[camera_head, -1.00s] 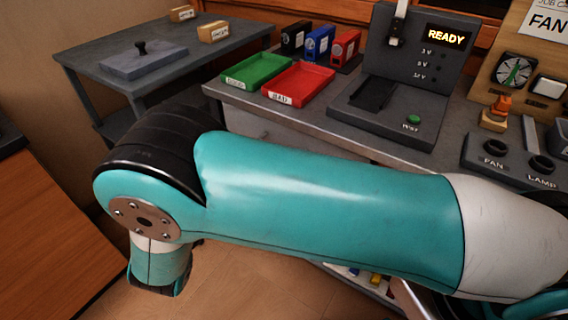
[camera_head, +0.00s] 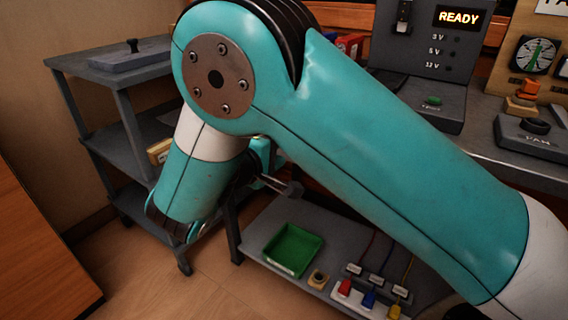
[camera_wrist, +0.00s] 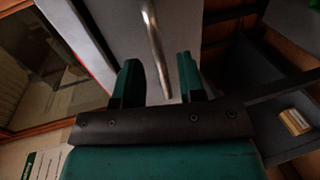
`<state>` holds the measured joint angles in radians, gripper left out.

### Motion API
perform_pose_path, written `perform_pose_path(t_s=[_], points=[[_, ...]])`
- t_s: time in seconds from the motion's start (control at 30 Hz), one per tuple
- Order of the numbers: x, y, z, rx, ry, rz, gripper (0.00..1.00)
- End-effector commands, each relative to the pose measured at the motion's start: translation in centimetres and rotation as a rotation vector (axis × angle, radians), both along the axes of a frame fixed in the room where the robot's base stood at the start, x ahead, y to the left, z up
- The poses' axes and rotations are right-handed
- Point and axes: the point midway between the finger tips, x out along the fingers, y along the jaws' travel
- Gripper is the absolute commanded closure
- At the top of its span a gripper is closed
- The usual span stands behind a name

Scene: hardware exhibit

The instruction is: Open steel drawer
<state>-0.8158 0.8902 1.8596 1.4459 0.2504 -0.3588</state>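In the wrist view, a pale grey flat panel (camera_wrist: 115,25), apparently the steel drawer's front, stands ahead of my gripper (camera_wrist: 158,62). A curved metal bar handle (camera_wrist: 154,35) runs down it, and its lower end shows between my two teal fingers. The fingers are apart and not closed on the bar; whether either touches it I cannot tell. In the head view, my arm hides the drawer front and most of my gripper. A grey metal piece (camera_head: 288,187) shows below the arm; I cannot tell whether it is the handle.
A grey shelf unit (camera_head: 122,60) stands at left. The workbench's lower shelf (camera_head: 255,225) holds a green tray (camera_head: 292,249) and several coloured plugs. A READY panel (camera_head: 425,40) stands on the benchtop. A wooden cabinet (camera_head: 40,255) is at lower left, with free floor (camera_head: 150,285) between.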

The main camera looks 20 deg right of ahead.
Motion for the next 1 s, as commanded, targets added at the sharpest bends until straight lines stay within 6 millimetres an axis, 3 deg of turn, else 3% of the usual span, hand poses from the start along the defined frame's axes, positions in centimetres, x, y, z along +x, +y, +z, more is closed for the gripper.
perform_pose_path(t_s=[0.03, 0.23, 0.57, 0.6, 0.77, 1.0], points=[[0.4, -0.6, -0.7, 0.001, -0.002, -0.003, 0.64], [1.7, -2.4, -0.6, 0.000, -0.001, -0.002, 0.64], [2.0, -2.7, -0.6, -0.001, -0.001, 0.001, 0.64], [2.0, -2.7, -0.6, -0.001, -0.001, 0.001, 0.66], [2.0, -2.7, -0.6, -0.001, -0.001, 0.001, 1.00], [1.8, -2.6, -0.6, -0.001, 0.000, 0.001, 1.00]])
